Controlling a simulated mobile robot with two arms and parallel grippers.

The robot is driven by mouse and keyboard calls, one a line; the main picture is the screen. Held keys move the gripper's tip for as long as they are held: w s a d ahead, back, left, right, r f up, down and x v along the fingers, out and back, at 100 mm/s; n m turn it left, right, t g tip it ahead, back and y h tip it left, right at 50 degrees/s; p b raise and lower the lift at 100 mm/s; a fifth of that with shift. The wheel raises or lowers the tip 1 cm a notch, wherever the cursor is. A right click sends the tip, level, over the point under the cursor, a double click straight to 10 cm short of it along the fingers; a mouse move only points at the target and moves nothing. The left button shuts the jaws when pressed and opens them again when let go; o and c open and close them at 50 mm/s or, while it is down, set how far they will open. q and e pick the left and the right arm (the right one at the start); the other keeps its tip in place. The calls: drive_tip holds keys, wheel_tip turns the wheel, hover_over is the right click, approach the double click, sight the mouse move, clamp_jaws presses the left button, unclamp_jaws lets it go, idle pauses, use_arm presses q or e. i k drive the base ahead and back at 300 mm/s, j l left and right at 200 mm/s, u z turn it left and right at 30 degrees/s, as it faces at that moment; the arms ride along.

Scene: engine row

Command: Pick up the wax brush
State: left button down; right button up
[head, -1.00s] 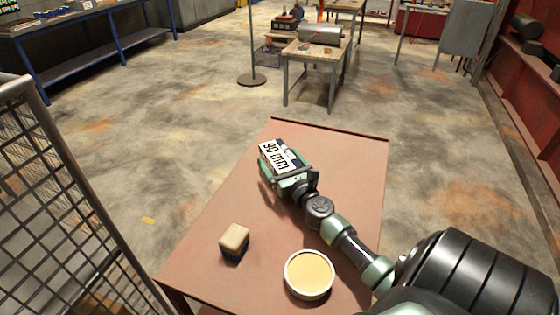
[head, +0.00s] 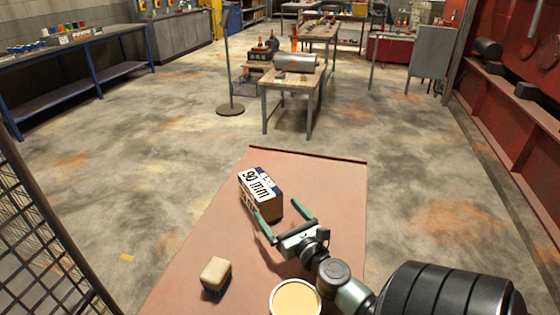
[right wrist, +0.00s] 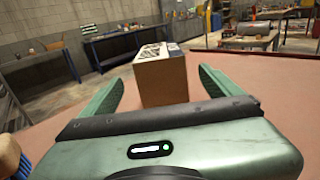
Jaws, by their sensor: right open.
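The wax brush, a small block with a cream wooden top and dark blue bristles (head: 216,275), stands on the reddish table at the front left. Part of it also shows at the lower left edge of the right wrist view (right wrist: 10,158). My right gripper (head: 283,214) is open and empty, with its green fingers pointing at a box. The box (head: 260,194), marked "90 mm", stands on the table just beyond the fingertips; it also shows in the right wrist view (right wrist: 161,80). The brush is to the left of and nearer than the gripper. My left gripper is not in view.
A round tub of yellowish wax (head: 296,299) stands at the table's front, right of the brush. The reddish table (head: 190,240) has bare room left of the box. A wire mesh panel (head: 40,260) stands to the left.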

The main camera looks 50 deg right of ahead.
sight(215, 278)
drive_tip(key=k, duration=1.5)
